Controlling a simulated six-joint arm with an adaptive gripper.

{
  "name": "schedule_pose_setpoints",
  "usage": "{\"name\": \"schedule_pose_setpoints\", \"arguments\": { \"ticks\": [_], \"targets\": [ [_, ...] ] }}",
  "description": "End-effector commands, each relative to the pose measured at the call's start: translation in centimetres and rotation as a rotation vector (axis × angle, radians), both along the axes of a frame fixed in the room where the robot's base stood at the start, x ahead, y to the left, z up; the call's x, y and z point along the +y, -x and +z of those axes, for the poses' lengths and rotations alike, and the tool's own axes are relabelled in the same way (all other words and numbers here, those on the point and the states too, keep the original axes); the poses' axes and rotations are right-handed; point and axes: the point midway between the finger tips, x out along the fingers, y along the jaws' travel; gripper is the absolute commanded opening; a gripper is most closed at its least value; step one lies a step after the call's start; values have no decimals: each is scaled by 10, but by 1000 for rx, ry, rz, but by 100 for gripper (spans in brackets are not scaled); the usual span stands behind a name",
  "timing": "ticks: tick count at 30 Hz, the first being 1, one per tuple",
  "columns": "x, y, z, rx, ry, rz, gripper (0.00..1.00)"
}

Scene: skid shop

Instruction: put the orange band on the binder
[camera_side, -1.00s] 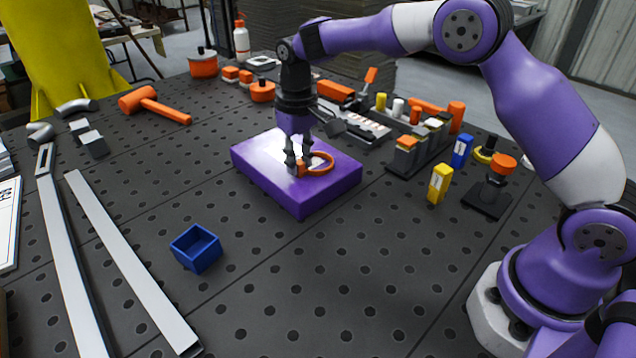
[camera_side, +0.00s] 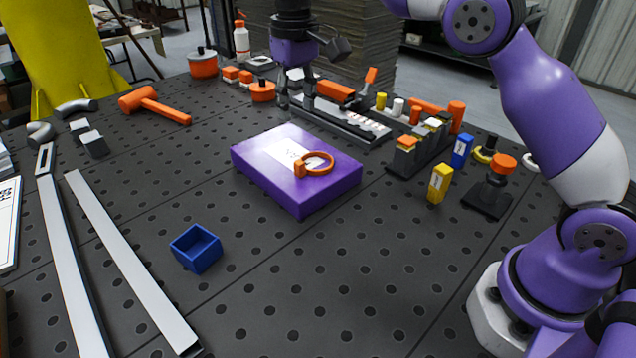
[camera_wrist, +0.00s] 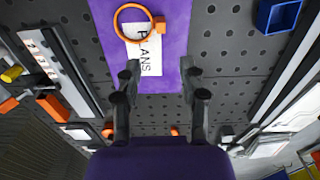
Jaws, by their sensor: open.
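The purple binder (camera_side: 300,195) lies flat on the perforated table, with a white label (camera_wrist: 150,62) reading "PLANS" on its top. The orange band (camera_side: 318,169) lies on top of the binder, resting partly over the label. The band also shows in the wrist view (camera_wrist: 120,13), a ring with a small block at one side. My gripper (camera_side: 297,100) is raised behind the binder, apart from it. In the wrist view my gripper (camera_wrist: 158,92) has its fingers spread wide, with nothing between them.
A blue open box (camera_side: 196,249) stands in front of the binder. Long metal bars (camera_side: 130,262) and an orange mallet (camera_side: 155,104) lie to the left. A rail fixture (camera_side: 345,120), small blocks (camera_side: 440,184) and an orange-topped stand (camera_side: 490,187) are behind and right. The front middle is clear.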

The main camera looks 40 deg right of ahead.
Motion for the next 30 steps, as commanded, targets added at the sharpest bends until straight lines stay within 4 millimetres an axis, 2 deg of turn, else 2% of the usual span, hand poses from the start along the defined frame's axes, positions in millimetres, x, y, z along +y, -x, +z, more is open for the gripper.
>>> {"name": "schedule_pose_setpoints", "arguments": {
  "ticks": [5, 8, 12, 15, 19, 24, 27, 30],
  "targets": [
    [-1, 4, 16, -15, -5, 0, 47],
    [-5, 17, 32, -54, -5, 1, 47],
    [-16, 55, 57, -152, -3, -1, 47],
    [-23, 92, 63, -229, -2, 0, 47],
    [-29, 141, 56, -328, -1, -1, 47],
    [-33, 191, 28, -432, 0, 0, 47],
    [-34, 207, 13, -468, 0, 1, 47],
    [-34, 215, 3, -487, 0, 1, 47]
  ]
}}
